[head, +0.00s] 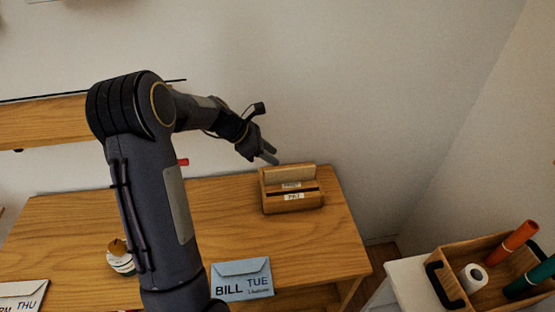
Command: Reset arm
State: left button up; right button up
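My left arm rises in the middle of the head view, bends at the elbow and reaches to the right. Its gripper (272,156) is in the air just above and behind the wooden letter holder (292,201), near the wall. Its two fingers look apart, with nothing between them. My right gripper is not in view.
The letter holder stands on a wooden table (335,245), with small labels on its front. A blue envelope marked BILL TUE (241,280) and a white envelope marked THU (22,297) lie at the front edge. A small jar (120,262) stands left of my arm. A wooden crate (462,250) holds rolls at right.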

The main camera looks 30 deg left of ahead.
pick_arm(q)
jog(key=s+d+r+m, duration=0.3)
jog(key=s+r+m, duration=0.2)
jog(key=s, duration=0.2)
jog(key=s+d+r+m, duration=0.3)
jog(key=s+r+m, duration=0.2)
jog(key=s+r, duration=0.15)
jog(key=s+d+f+m+y, duration=0.1)
jog(key=s+d+f+m, duration=0.1)
jog(key=s+m, duration=0.5)
jog(key=s+d+f+m+y, duration=0.2)
jog(key=s+d+m, duration=0.2)
jog(key=s, duration=0.5)
jog(key=m, duration=0.2)
jog(key=shift+m+t, duration=0.3)
jog(key=shift+m, duration=0.1)
